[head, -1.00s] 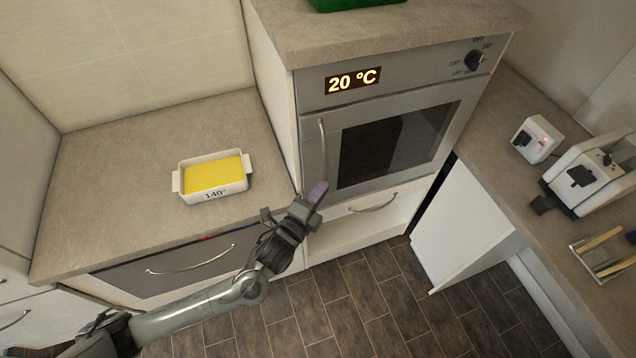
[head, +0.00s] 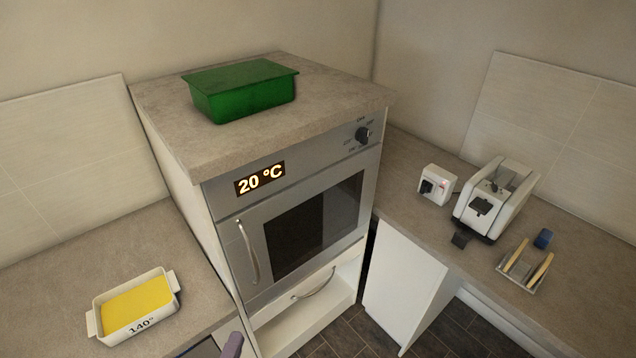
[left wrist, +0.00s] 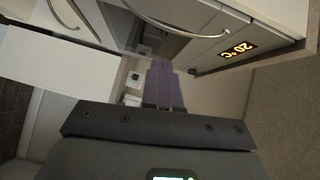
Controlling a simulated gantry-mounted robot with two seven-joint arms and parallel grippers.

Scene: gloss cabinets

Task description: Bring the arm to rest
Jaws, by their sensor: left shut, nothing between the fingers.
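My left gripper (head: 233,345) shows only as a purple fingertip at the bottom edge of the head view, in front of the counter's front edge and left of the oven's lower drawer. In the left wrist view its two purple fingers (left wrist: 163,88) lie together, shut and empty. The oven (head: 300,225) has a shut door and a display reading 20 °C. In the left wrist view the oven display (left wrist: 238,50) appears turned over, beyond the fingers. The rest of my left arm is out of the head view. My right gripper is not in view.
A white dish with yellow filling (head: 136,308), marked 140°, stands on the left counter. A green container (head: 243,90) stands on top of the oven cabinet. A white cabinet door (head: 402,285) stands out right of the oven. A toaster (head: 494,200) and a rack (head: 524,268) occupy the right counter.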

